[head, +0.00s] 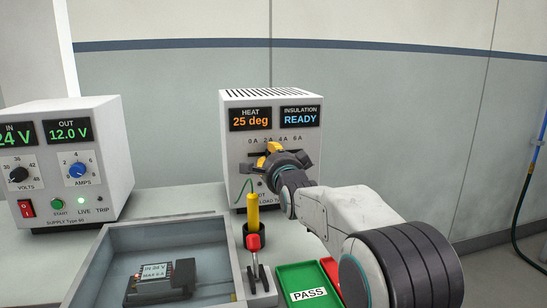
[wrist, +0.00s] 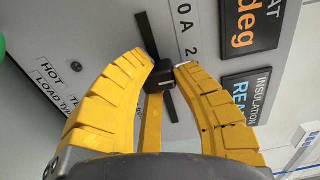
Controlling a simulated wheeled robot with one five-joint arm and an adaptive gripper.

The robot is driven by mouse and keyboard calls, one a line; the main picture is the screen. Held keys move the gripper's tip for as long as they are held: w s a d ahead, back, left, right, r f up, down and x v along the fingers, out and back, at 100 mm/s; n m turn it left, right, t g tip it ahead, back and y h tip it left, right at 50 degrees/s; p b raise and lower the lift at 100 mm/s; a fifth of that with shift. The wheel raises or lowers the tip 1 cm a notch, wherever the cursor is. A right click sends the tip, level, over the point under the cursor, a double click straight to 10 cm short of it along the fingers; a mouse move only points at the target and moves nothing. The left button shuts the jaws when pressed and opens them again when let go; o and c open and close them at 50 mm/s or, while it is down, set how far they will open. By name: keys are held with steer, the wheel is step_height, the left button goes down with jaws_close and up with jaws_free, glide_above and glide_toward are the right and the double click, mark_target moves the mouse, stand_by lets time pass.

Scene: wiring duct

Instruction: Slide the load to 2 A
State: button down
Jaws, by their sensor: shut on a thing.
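The load box (head: 232,130) is a pale cabinet facing me in the head view. Its displays read HEAT 25 deg and INSULATION READY, above a scale of 0 A, 2 A, 4 A and 6 A. My gripper (head: 268,155) is at the slider below the scale and covers much of it. In the wrist view my yellow fingers (wrist: 163,68) are shut on the black slider knob (wrist: 154,79), which stands over a dark slot (wrist: 148,32). The knob is near the 2 A part of the scale; its exact mark cannot be told.
A supply box (head: 100,130) reading IN 24 V, OUT 12.0 V stands at left, its LIVE lamp green. In front are a grey tray (head: 95,262) holding a black module (head: 160,280), a yellow-handled tool (head: 253,210), a red-tipped part (head: 254,242) and a green PASS tray (head: 300,275).

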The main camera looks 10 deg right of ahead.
steer(key=shift+f, duration=0.3)
steer(key=c, duration=1.3)
jaws_free()
steer(key=o, duration=0.4)
steer(key=shift+r, duration=0.15)
steer(key=shift+s, duration=0.1)
steer(key=s, duration=1.1)
steer(key=shift+s, duration=0.4)
steer(key=s+n+g+p, duration=0.5)
steer(key=s+p, duration=0.3)
steer(key=s, duration=0.3)
steer(key=s+n+g+p, duration=0.4)
steer(key=s+n+p, duration=0.3)
steer(key=s, duration=0.4)
steer(key=s+n+g+p, duration=0.5)
steer(key=s+n+p, duration=0.1)
steer(key=s+p, duration=0.3)
steer(key=shift+s+r+g, duration=0.15)
steer(key=shift+s+r, duration=0.05)
steer(key=shift+s, duration=0.25)
steer(key=shift+s+r+g, duration=0.15)
steer(key=shift+s+r, duration=0.05)
steer(key=shift+s, duration=0.25)
